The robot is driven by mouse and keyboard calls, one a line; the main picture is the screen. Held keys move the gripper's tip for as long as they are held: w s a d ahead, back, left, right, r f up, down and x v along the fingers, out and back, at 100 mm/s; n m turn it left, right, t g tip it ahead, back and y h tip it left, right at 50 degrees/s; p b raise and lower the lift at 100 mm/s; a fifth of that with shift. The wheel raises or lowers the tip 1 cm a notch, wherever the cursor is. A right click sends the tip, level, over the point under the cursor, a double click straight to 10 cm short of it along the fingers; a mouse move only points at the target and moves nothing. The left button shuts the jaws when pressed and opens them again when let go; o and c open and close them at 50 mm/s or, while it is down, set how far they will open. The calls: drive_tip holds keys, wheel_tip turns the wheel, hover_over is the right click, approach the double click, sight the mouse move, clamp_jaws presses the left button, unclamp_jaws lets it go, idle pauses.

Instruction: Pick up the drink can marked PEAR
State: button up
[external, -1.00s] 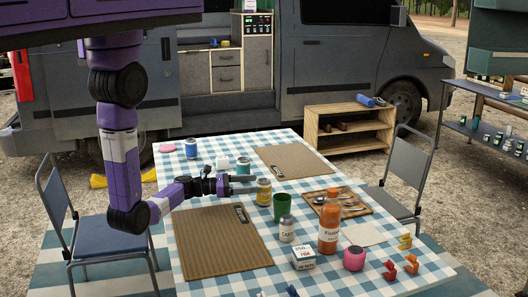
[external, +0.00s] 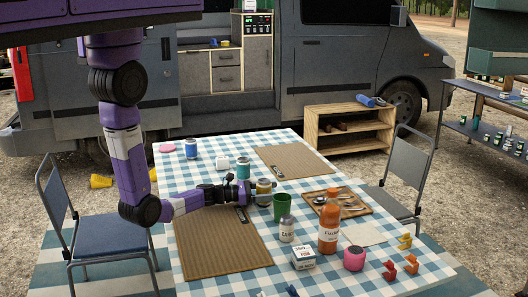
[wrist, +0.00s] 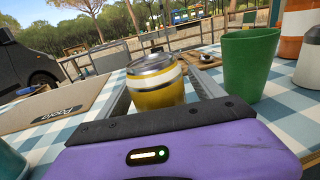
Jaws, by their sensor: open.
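A yellow drink can (external: 264,187) with a pale band and silver lid stands upright on the checked table. No PEAR lettering is readable on it. In the wrist view the yellow can (wrist: 157,97) stands between my two fingers. My gripper (external: 259,193) is open, low over the table, with a finger on either side of the can. I cannot tell whether either finger touches it. A teal can (external: 243,168) stands behind my gripper, and a blue can (external: 191,148) stands farther back left; their words are too small to read.
A green cup (external: 282,206) stands close to the right of the yellow can. A grey shaker (external: 287,229), an orange bottle (external: 328,230) and a pink jar (external: 354,258) are nearer the front. Brown placemats (external: 222,245) lie flat, and a wooden tray (external: 345,197) lies to the right.

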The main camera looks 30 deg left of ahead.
drive_tip(key=c, duration=1.4)
